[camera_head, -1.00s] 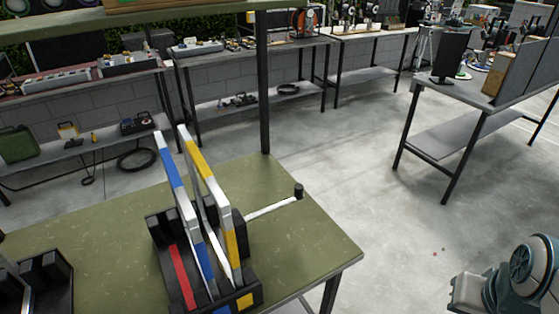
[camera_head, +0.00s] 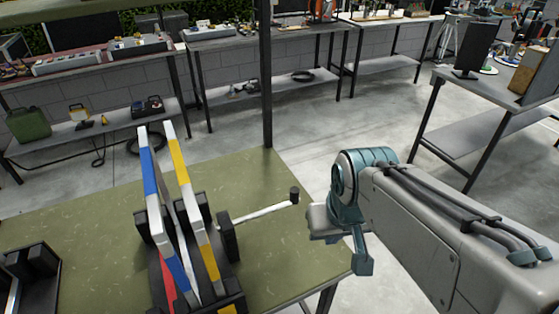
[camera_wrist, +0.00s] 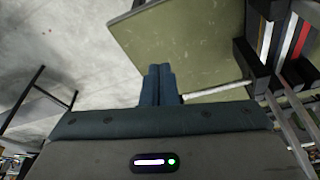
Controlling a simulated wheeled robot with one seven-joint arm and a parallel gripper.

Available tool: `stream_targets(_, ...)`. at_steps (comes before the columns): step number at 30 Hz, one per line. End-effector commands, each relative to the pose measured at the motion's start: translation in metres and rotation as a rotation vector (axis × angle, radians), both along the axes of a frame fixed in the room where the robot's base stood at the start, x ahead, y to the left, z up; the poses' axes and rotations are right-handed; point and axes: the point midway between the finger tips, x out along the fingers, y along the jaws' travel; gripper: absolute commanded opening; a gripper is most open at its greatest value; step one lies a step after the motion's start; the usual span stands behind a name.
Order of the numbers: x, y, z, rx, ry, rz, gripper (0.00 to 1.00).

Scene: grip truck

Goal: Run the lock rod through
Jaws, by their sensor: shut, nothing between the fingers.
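The lock rod (camera_head: 262,212) is a thin pale bar with a black knob (camera_head: 294,194) at its right end. Its left end meets the right black block of a dark stand (camera_head: 228,240); how deep it sits I cannot tell. The stand holds an upright blue-and-white frame (camera_head: 149,175) and a yellow-and-white frame (camera_head: 181,175). In the wrist view, my gripper (camera_wrist: 160,72) is shut and empty, its fingers side by side. The rod (camera_wrist: 215,90) runs from beside the fingers to the stand (camera_wrist: 262,55); the knob is hidden there. In the head view my gripper is right of the knob.
The green bench top (camera_head: 275,270) carries the stand and ends just right of the rod. Another dark holder (camera_head: 35,262) stands at the left. A dark post (camera_head: 266,90) rises behind the bench. The concrete floor (camera_head: 310,150) beyond is clear.

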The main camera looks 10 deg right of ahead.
Motion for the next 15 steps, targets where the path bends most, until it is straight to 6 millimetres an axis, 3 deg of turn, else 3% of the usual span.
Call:
stream_targets(10, 0.002, 0.0, 0.002, 0.004, 0.005, -0.008, 0.0)
stream_targets(15, 0.024, 0.0, 0.016, 0.051, 0.056, -0.099, 0.0)
